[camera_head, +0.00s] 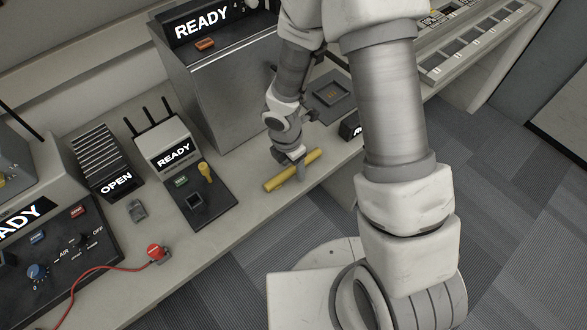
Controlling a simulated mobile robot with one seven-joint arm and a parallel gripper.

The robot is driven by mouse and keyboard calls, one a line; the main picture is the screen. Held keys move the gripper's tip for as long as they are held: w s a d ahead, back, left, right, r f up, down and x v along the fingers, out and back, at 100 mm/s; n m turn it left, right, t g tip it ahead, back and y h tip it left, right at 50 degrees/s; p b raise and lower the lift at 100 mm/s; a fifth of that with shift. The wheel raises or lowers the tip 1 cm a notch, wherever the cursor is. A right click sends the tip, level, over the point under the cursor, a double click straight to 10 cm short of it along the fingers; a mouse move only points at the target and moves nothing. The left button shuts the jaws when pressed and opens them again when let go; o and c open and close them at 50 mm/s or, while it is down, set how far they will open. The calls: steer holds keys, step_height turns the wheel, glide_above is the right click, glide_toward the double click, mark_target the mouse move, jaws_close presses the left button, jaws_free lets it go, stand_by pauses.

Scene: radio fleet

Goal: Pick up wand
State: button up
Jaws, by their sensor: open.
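A yellow rod (278,181), which looks like the wand, lies at a slant on the light grey counter near its front edge. My gripper (297,168) reaches down over the rod's middle. It is open, with one finger showing on the near side of the rod. The far finger is mostly hidden, and I cannot tell whether either finger touches the rod.
A metal box with a READY sign (222,90) stands behind my gripper. A dark square tray (330,95) is to the right. A READY device (168,150), a dark panel (205,212) and a red plug (156,253) are left. Bare counter lies between the panel and the rod.

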steer(key=shift+c, duration=0.3)
jaws_close()
steer(key=shift+r, duration=0.1)
